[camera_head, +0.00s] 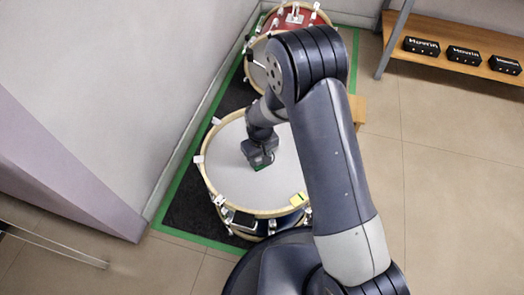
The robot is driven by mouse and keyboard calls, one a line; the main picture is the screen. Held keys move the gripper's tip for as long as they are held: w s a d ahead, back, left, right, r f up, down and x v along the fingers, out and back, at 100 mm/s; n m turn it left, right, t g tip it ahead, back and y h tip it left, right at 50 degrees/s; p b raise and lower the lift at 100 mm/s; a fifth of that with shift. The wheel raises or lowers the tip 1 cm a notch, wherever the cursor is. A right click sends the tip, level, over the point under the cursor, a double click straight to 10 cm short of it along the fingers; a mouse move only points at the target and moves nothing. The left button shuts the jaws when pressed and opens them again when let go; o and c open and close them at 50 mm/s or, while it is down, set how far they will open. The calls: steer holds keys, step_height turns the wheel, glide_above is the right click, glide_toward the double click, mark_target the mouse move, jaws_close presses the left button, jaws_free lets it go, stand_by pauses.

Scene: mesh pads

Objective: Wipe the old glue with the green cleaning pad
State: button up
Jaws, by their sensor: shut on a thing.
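My gripper (261,161) is over the white head of the near drum (235,187), left of the middle of the picture. It points down and is shut on the green cleaning pad (259,168). Only a small green edge of the pad shows under the fingers, at or very near the drum head. I cannot tell whether it presses on the surface. No old glue can be made out on the visible part of the head; my arm hides its right side.
More drums, one red (284,20), stand behind on a dark mat edged with green tape (171,205). A wall is close on the left. A wooden shelf (455,33) with black boxes stands at the back right.

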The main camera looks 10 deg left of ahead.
steer(key=shift+s+d+f, duration=0.15)
steer(key=shift+s+f, duration=0.2)
steer(key=shift+s, duration=0.2)
steer(key=shift+r, duration=0.1)
steer(key=shift+w+r+p, duration=0.15)
steer(key=shift+r+p, duration=0.95)
steer(key=shift+r, duration=0.45)
steer(key=shift+w+r+p, duration=0.1)
steer(key=shift+r+p, duration=0.95)
steer(key=shift+r, duration=0.5)
steer(key=shift+r+p, duration=1.1)
steer(key=shift+r, duration=0.45)
